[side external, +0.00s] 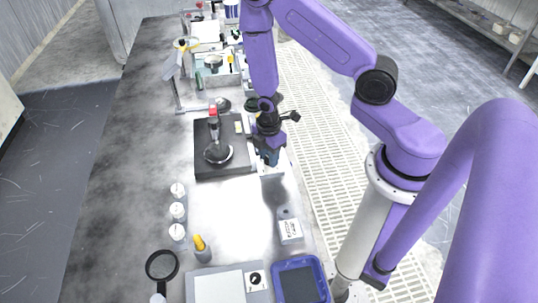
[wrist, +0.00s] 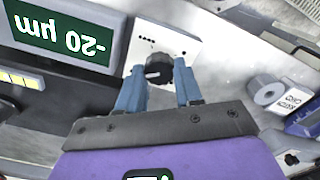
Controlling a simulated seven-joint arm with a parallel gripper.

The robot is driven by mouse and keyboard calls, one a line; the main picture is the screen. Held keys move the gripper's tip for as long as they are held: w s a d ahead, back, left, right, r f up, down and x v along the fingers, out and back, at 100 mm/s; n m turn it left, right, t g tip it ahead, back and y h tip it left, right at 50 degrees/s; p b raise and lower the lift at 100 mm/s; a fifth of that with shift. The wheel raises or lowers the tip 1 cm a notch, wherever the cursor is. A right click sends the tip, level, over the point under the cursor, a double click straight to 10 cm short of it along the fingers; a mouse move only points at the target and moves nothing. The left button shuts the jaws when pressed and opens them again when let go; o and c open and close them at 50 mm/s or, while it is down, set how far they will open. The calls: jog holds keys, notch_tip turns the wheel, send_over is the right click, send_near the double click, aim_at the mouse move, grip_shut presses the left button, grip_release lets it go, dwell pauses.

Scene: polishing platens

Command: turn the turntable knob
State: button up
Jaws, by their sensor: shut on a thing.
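In the wrist view a black knob (wrist: 158,71) sits on a white panel (wrist: 143,38) with small dots and marks. The two blue fingers of my gripper (wrist: 160,66) stand on either side of the knob and are shut on it. In the side external view my gripper (side external: 269,156) is low over the right edge of the black square unit (side external: 203,172), which carries a round dark disc (side external: 217,153) and an upright post. The knob is hidden there behind my gripper.
A display reading "-20 µm" (wrist: 58,42) stands left of the panel. Several small white bottles (side external: 178,211), a magnifier (side external: 161,265), a white labelled block (side external: 289,228) and a blue tray (side external: 300,281) lie nearer the camera. Racks and boxes (side external: 215,75) fill the far end.

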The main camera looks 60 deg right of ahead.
jog(key=m, duration=0.7)
jog(key=shift+w, duration=0.1)
jog(key=m, duration=0.4)
jog(key=shift+m, duration=0.4)
jog(key=shift+d+m, duration=0.1)
jog(key=shift+m, duration=1.4)
jog(key=shift+w, duration=0.1)
jog(key=o, duration=1)
jog(key=shift+o, duration=0.2)
notch_tip(320, 180, up, 18)
jog(key=shift+f, duration=0.25)
